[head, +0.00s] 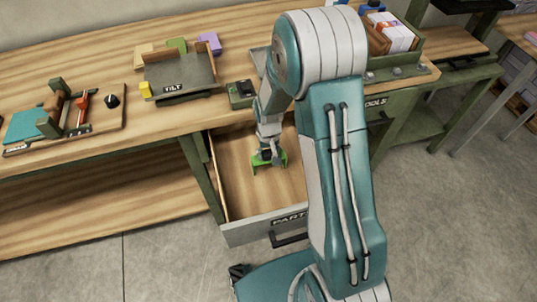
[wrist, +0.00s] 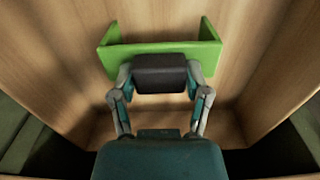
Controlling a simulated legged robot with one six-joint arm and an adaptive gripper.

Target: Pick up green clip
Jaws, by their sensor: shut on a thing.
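The green clip (head: 256,168) is a bright green bracket with two upturned ends, inside the open drawer (head: 226,187) marked "PARTS". It also shows in the wrist view (wrist: 160,54), at the top middle. My gripper (head: 267,154) reaches down into the drawer and is shut on the clip. The exact contact of the fingertips is hidden, and I cannot tell whether the clip touches the drawer floor.
The drawer walls stand close around my gripper. On the workbench (head: 215,113) are a tray marked "TILT" (head: 180,75), a wooden board with tools (head: 65,118) and a small dark green box (head: 241,93). Open floor (head: 455,220) lies to the right.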

